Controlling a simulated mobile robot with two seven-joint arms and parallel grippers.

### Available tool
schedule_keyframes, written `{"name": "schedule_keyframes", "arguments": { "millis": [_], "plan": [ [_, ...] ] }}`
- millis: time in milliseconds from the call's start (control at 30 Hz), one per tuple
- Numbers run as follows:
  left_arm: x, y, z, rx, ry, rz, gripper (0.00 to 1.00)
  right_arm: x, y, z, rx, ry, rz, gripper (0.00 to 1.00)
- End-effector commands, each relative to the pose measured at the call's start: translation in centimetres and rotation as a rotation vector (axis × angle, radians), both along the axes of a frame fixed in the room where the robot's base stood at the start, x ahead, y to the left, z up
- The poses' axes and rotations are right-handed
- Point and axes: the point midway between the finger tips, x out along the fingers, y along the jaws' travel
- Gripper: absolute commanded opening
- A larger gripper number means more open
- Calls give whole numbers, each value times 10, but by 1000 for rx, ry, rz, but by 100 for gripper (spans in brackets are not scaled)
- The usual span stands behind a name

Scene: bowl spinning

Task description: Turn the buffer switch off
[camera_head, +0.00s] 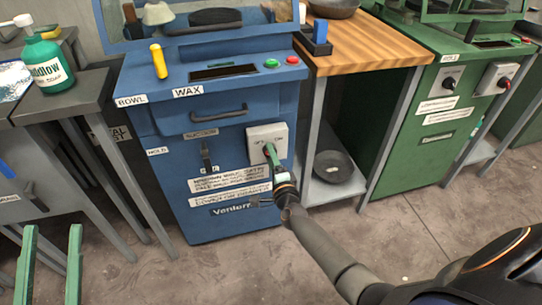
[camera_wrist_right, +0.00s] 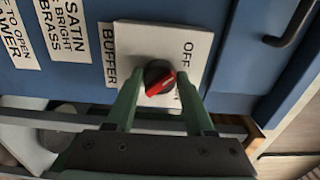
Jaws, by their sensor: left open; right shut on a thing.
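The buffer switch (camera_wrist_right: 159,80) is a black round knob with a red pointer bar, on a pale square plate (camera_wrist_right: 125,38) marked OFF in the right wrist view. A BUFFER label is beside the plate. The red bar lies slanted; I cannot tell which end points. In the head view the plate (camera_head: 258,134) sits on the front of the blue cabinet (camera_head: 190,150). My right gripper (camera_wrist_right: 156,88) is shut on the knob, one green finger on each side. It also shows in the head view (camera_head: 270,158). My left gripper (camera_head: 48,262) is open and empty at the lower left.
A grey table is at left.

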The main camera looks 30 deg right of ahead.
Motion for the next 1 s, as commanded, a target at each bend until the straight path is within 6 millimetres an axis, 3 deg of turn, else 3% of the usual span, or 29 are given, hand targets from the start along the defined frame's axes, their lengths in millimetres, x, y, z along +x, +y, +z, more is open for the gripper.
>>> {"name": "schedule_keyframes", "arguments": {
  "millis": [433, 467, 700, 1000],
  "plan": [
    [1, 0, -2, -1, 8, 1, 50, 0, 0, 0, -14, 3, 1, 0],
    [1, 0, -2, -1, 8, 1, 50, 0, 0, 0, -14, 3, 1, 57],
    [1, 0, -2, -1, 8, 1, 50, 0, 0, 0, -12, 2, 0, 83],
    [1, 0, -1, -1, 10, 1, 50, -1, 0, 0, -11, 3, 0, 83]
  ]
}}
